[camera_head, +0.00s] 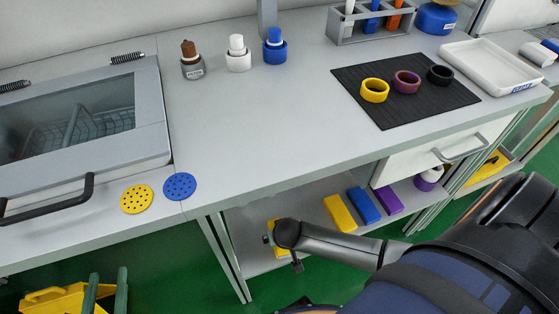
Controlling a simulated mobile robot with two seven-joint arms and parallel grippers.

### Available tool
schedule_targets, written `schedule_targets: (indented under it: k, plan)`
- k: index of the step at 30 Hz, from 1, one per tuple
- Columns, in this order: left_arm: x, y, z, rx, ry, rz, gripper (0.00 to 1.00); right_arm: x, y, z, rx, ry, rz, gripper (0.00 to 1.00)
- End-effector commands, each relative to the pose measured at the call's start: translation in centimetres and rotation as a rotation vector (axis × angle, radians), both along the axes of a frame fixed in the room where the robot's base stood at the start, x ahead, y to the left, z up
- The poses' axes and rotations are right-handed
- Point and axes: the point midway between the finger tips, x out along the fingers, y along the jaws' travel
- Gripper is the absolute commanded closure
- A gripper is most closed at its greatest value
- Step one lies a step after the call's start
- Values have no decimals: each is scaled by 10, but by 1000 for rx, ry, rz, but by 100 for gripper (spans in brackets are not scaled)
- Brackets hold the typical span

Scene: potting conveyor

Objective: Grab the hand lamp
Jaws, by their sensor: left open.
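A yellow thing (278,250) on the lower shelf, which looks like the hand lamp, is largely hidden behind the dark end of my arm. Only small yellow parts of it show. My left gripper (282,253) is at this yellow thing, with small finger parts showing to its left and below right. The gripper is open; I cannot tell whether its fingers touch the yellow thing. My right gripper is not in view.
Yellow (339,213), blue (364,206) and purple (388,200) blocks lie on the lower shelf (240,222), right of the gripper. The worktop (260,135) is above, with a black mat (425,113) holding three rings. A table leg (226,258) stands left of the gripper.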

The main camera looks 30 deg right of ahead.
Motion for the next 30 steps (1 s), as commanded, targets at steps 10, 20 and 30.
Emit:
schedule_targets:
  k: [10, 20, 30]
  plan:
    - [1, 0, 5, 1, -19, -2, 50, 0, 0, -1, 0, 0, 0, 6]
    - [1, 0, 4, 1, -17, -2, 50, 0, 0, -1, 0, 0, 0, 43]
    - [1, 0, 4, 0, -17, -1, 50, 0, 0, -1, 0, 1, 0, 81]
